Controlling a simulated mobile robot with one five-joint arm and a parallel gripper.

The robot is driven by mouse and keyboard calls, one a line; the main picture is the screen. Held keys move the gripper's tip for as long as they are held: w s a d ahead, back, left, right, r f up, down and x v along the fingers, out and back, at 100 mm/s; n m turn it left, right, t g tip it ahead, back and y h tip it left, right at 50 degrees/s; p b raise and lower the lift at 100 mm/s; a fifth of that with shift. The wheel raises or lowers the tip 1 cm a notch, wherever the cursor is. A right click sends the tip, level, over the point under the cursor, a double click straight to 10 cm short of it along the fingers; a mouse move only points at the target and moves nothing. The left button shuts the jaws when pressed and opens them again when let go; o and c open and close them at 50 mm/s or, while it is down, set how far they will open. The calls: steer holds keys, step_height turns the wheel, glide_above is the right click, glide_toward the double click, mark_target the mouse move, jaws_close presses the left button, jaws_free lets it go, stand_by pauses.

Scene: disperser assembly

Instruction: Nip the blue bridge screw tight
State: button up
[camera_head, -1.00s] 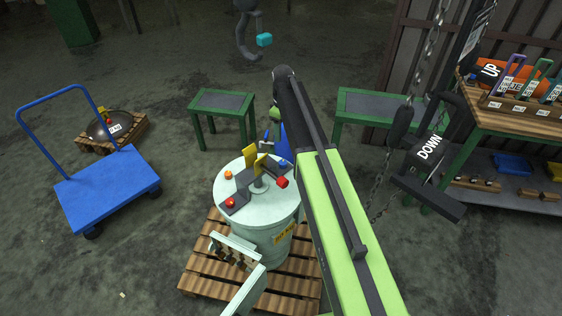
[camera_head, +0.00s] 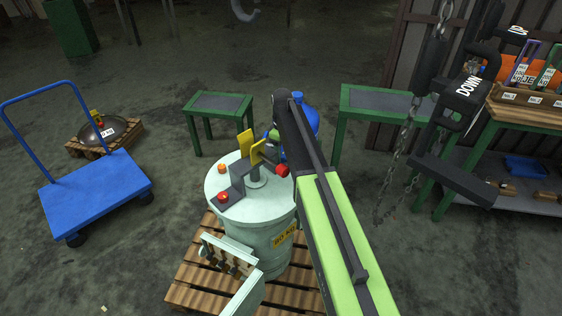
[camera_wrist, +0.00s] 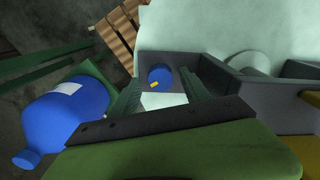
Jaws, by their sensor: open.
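The blue bridge screw (camera_wrist: 159,73) shows in the wrist view as a round blue head with a small yellow mark, set in a grey bracket (camera_wrist: 188,77). My gripper (camera_wrist: 157,84) is open, with one finger on either side of the screw in the picture. I cannot tell whether the fingers touch it. In the head view my arm reaches over the right of the pale drum (camera_head: 222,190) and hides the blue screw. The lid also bears an orange screw (camera_head: 222,169), a red screw (camera_head: 223,197) and a red knob (camera_head: 282,171).
A blue bottle (camera_head: 307,117) stands behind my arm, and at left in the wrist view (camera_wrist: 62,115). Yellow plates (camera_head: 246,143) rise from the lid's middle. A chain and DOWN pendant (camera_head: 467,88) hang at right. A blue cart (camera_head: 95,195) stands left.

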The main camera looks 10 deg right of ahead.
steer(key=shift+c, duration=0.3)
jaws_close()
